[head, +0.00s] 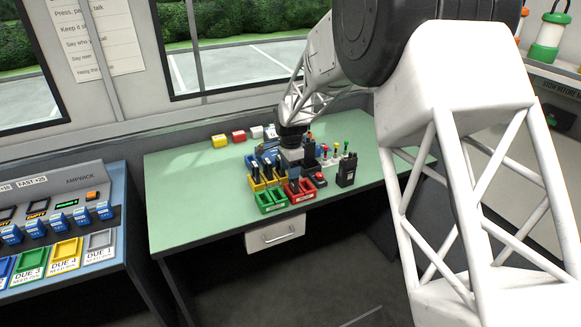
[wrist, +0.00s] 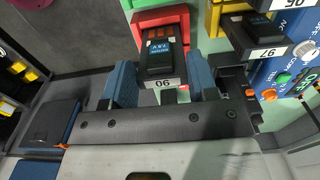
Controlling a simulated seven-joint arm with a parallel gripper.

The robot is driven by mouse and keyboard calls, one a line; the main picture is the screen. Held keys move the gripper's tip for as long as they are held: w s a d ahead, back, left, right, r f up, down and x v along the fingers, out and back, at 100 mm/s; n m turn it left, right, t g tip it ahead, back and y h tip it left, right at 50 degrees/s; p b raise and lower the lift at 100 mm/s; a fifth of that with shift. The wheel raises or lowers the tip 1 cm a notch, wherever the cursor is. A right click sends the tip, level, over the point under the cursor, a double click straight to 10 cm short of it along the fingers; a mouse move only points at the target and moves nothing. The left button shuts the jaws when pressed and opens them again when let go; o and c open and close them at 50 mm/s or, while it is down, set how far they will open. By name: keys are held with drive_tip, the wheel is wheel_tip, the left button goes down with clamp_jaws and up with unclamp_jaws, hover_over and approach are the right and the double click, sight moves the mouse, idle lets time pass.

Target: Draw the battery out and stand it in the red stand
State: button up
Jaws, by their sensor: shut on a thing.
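A black battery (wrist: 162,58) with a blue label and a white number plate is between the blue fingers of my gripper (wrist: 160,88) in the wrist view. My gripper is shut on it. The red stand (wrist: 182,20) shows behind and around the battery's far end. I cannot tell whether the battery's foot is inside the stand or above it. In the head view my gripper (head: 292,168) is over the cluster of stands on the green table, just above the red stand (head: 302,195). The arm and the gripper body hide part of it.
A green stand (head: 270,204) is left of the red one, and a yellow stand (head: 257,184) is behind it. A black radio (head: 346,170) stands at the right. A charger bench (head: 60,215) with blue packs is at the far left. The table's left side is clear.

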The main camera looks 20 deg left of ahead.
drive_tip(key=shift+f, duration=1.05)
idle(0.4)
drive_tip(key=o, duration=1.6)
drive_tip(key=shift+r, duration=0.15)
drive_tip(key=shift+r, duration=3.35)
drive_tip(key=shift+d, duration=0.1)
